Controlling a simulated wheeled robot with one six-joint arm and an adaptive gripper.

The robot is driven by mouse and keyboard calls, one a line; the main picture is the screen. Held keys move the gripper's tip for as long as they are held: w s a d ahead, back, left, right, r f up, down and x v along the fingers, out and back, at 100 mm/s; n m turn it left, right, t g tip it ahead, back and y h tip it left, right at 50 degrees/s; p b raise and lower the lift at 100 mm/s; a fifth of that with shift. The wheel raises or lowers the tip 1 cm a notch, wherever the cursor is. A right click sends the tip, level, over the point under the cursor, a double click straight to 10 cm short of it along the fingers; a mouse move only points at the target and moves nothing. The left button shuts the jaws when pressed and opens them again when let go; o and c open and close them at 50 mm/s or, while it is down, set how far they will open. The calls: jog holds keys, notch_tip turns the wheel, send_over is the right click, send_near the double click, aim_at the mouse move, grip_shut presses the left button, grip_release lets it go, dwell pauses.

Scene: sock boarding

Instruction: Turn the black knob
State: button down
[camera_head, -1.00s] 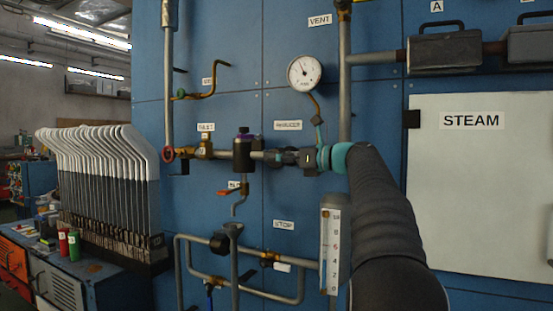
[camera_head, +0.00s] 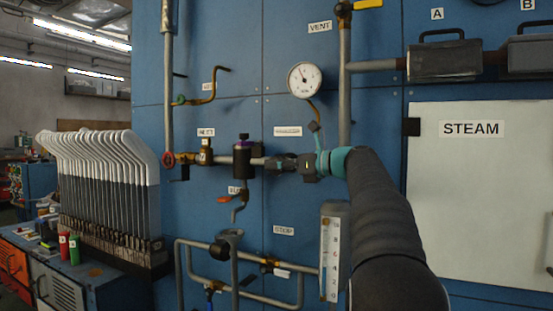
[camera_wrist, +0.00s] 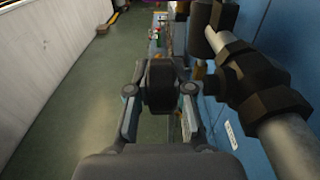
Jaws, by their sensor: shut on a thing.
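The black knob (camera_wrist: 161,86) shows in the middle of the wrist view as a dark, rounded block. It sits between the two fingers of my gripper (camera_wrist: 160,92), one on each side, and they are shut on it. In the head view my gripper (camera_head: 311,160) is at the pipe run, right of the black valve body with the purple top and below the gauge. My arm reaches in from the lower right there. The knob's outline cannot be told apart from the gripper and fittings in the head view.
A grey pipe with black fittings (camera_wrist: 268,101) runs close on the right of my gripper. A pressure gauge (camera_head: 305,79) is above it, and a purple-topped valve body (camera_head: 242,157) is to the left. A level scale (camera_head: 329,261) hangs below. Open floor (camera_wrist: 70,90) shows left in the wrist view.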

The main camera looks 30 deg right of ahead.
jog(key=r+g+h+p, duration=0.1)
jog(key=p, duration=0.4)
jog(key=g+h+p, duration=0.1)
jog(key=p, duration=0.3)
jog(key=shift+w+f+g, duration=0.1)
jog(key=shift+f+g, duration=0.05)
jog(key=shift+g, duration=0.25)
jog(key=shift+w+f+g+h+p, duration=0.1)
jog(key=shift+f+g+h+p, duration=0.15)
jog(key=shift+g+h, duration=0.25)
jog(key=shift+f+g+h+p, duration=0.1)
jog(key=shift+g+h+p, duration=0.2)
jog(key=shift+g+h, duration=0.15)
jog(key=shift+f+g+h, duration=0.1)
jog(key=shift+g+h, duration=0.45)
jog(key=shift+g, duration=0.3)
jog(key=c, duration=1)
grip_release()
jog(key=shift+c, duration=0.2)
